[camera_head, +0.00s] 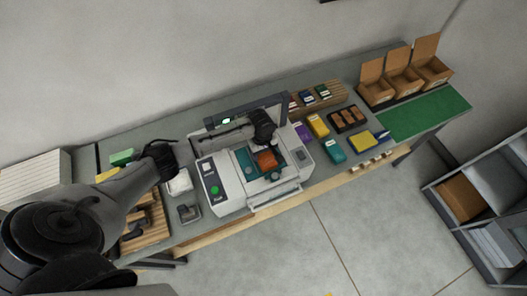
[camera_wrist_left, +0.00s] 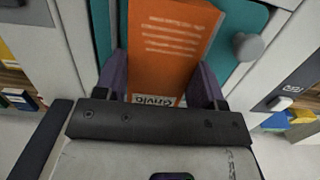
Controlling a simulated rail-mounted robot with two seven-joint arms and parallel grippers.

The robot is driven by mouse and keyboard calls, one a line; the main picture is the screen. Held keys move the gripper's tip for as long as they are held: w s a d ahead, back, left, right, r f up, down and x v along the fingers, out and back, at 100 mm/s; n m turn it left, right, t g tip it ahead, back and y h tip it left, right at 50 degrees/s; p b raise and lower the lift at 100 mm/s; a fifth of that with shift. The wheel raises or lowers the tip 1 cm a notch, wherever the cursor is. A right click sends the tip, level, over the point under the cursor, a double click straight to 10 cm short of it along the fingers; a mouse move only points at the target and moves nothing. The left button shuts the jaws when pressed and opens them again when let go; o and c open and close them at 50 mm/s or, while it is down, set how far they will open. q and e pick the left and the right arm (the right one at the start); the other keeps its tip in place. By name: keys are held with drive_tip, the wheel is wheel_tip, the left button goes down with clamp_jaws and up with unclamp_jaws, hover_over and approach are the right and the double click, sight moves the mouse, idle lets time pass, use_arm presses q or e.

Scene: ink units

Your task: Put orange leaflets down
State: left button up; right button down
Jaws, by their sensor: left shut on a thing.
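The orange leaflets (camera_head: 266,159) are over the teal bed of the white machine in the middle of the bench. In the left wrist view they show as an orange block (camera_wrist_left: 172,45) with pale print lines and a white label strip at its near end. My left gripper (camera_head: 262,138) reaches in over the machine (camera_head: 230,192). In the left wrist view its two purple-grey fingers (camera_wrist_left: 160,85) are on either side of the leaflets, shut on them. Whether the leaflets touch the teal bed (camera_wrist_left: 244,20) cannot be told. My right gripper is not in view.
Purple, yellow and teal packs (camera_head: 333,150) lie right of the machine. A dark tray with brown blocks (camera_head: 348,118) and a green mat (camera_head: 425,113) lie further right. Three open cardboard boxes (camera_head: 404,83) stand at the back right. A grey shelf (camera_head: 480,205) stands on the floor.

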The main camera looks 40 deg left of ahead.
use_arm(q)
drive_tip(key=o, duration=1)
drive_tip(key=shift+f, duration=0.1)
